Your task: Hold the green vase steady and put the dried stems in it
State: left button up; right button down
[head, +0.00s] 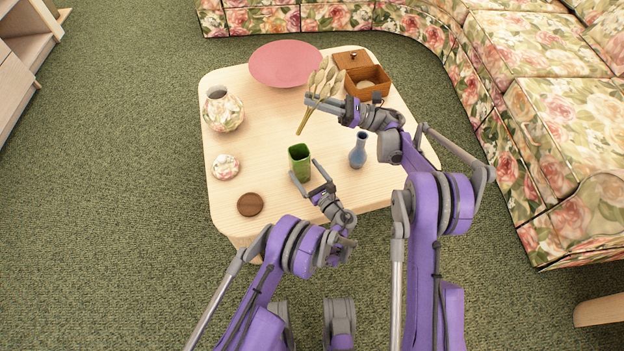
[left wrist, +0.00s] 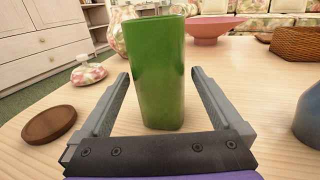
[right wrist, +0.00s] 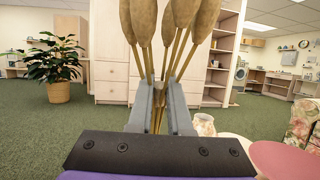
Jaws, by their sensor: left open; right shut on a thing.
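The green vase (head: 299,160) stands upright on the table, near its middle. My left gripper (head: 309,175) is open, with its fingers on either side of the vase's lower part. The vase also fills the middle of the left wrist view (left wrist: 158,70), and gaps show beside both fingers. My right gripper (head: 325,104) is shut on the dried stems (head: 326,79), above the table and behind the vase. The stems' pale heads point up and their lower ends slant down to the left. In the right wrist view, the stems (right wrist: 180,50) rise between the closed fingers.
On the wooden table (head: 255,145) stand a pink bowl (head: 285,65), a floral jar (head: 223,112), its apparent lid (head: 226,167), a brown disc (head: 250,205), a blue vase (head: 358,152) and a wooden box (head: 368,83). A floral sofa (head: 540,100) curves around the right.

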aim_at(295, 157)
pick_arm(q)
jog(key=x, duration=0.7)
jog(key=shift+r, duration=0.1)
jog(key=c, duration=1.4)
jog(key=shift+c, duration=0.3)
pick_arm(e)
jog(key=a+f+h, duration=0.1)
jog(key=f, duration=0.1)
jog(key=a+f+h, duration=0.1)
jog(key=a+f, duration=0.1)
jog(key=f, duration=0.1)
jog(key=a+f+g+h, duration=0.1)
jog(key=f, duration=0.1)
jog(key=shift+w+a+f+n, duration=0.3)
jog(key=shift+w+a+f, duration=0.05)
jog(key=shift+f, duration=0.05)
jog(key=shift+h, duration=0.4)
jog(key=f, duration=0.6)
jog(key=shift+a+f, duration=0.1)
jog(key=shift+a, duration=0.1)
jog(key=shift+f, duration=2.3)
